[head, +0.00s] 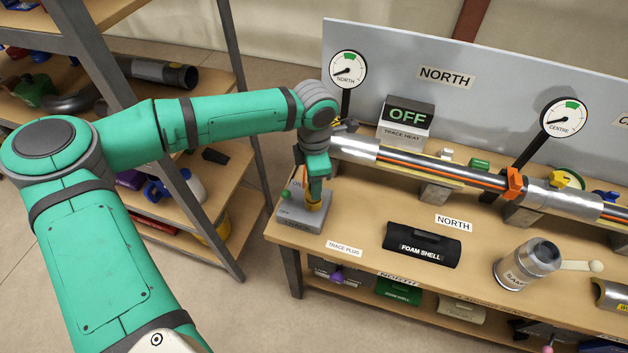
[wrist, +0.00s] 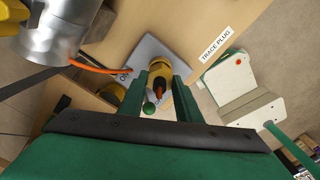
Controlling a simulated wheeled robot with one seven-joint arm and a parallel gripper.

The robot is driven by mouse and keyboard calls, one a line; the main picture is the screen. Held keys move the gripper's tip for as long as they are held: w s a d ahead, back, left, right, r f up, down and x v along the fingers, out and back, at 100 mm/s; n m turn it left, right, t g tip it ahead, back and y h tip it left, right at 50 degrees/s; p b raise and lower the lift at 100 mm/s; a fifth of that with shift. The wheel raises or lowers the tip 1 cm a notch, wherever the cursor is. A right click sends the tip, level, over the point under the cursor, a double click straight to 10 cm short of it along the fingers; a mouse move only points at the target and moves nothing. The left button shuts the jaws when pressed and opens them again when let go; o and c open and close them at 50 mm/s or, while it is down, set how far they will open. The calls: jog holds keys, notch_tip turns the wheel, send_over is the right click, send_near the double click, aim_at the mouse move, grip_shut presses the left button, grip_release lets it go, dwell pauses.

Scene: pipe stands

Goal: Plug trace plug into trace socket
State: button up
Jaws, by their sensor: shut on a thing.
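My gripper (head: 317,187) points down over the grey trace socket box (head: 296,219) at the left end of the bench. It is shut on the yellow trace plug (head: 313,206), which is upright at the top of the box. In the wrist view the yellow plug (wrist: 160,68) sits between the two green fingers, with the grey box (wrist: 147,47) beneath it. I cannot tell how deep the plug sits in the box. A green-knobbed lever (head: 286,195) stands at the box's left side, by ON and OFF marks. The trace heat display (head: 407,115) reads OFF.
A pipe (head: 445,175) with an orange cable runs along the bench behind my gripper. A TRACE PLUG label (head: 344,248) lies in front. Shelves (head: 205,180) stand at left.

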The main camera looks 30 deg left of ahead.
jog(key=shift+f, duration=0.4)
jog(key=o, duration=1.3)
jog(key=shift+c, duration=0.2)
jog(key=shift+r, duration=0.1)
jog(key=shift+r, duration=2.4)
notch_tip(320, 180, up, 11)
